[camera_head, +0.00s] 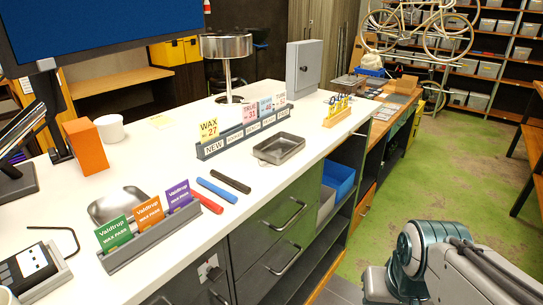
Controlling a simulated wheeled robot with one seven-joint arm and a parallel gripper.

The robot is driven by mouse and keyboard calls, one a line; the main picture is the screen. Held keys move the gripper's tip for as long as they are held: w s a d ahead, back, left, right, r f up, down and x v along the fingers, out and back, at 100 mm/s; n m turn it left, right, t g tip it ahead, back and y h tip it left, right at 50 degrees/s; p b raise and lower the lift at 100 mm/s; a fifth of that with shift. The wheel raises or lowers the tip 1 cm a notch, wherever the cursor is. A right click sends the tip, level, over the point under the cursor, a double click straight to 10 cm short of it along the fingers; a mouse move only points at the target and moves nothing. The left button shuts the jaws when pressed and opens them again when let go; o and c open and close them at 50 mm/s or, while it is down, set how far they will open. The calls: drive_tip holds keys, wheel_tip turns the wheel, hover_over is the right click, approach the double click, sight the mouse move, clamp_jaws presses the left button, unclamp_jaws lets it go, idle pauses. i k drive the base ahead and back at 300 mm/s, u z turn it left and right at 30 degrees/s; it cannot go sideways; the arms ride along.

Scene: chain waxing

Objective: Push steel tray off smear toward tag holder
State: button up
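A shallow rectangular steel tray (264,154) lies on the white counter near its front edge. A long grey tag holder (207,154) stands just behind and left of it, with a narrow gap of counter between them. The holder carries upright paper tags such as WAX 27 (209,129) and a row of small labels. I see no smear on the bare counter; whether one is under the tray I cannot tell. Part of my arm shows at the bottom right, apart from the counter. My gripper is not in view.
Blue and black markers (217,190) and a red one lie left of the tray. A holder of WAX PASS cards (149,242) and a steel dish (108,207) are further left. A small yellow rack (337,113) stands to the right. Drawer handles (285,216) project below the counter.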

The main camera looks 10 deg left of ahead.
sight(277, 148)
drive_tip(key=z, duration=0.1)
drive_tip(key=i, duration=1.1)
drive_tip(key=u, duration=0.45)
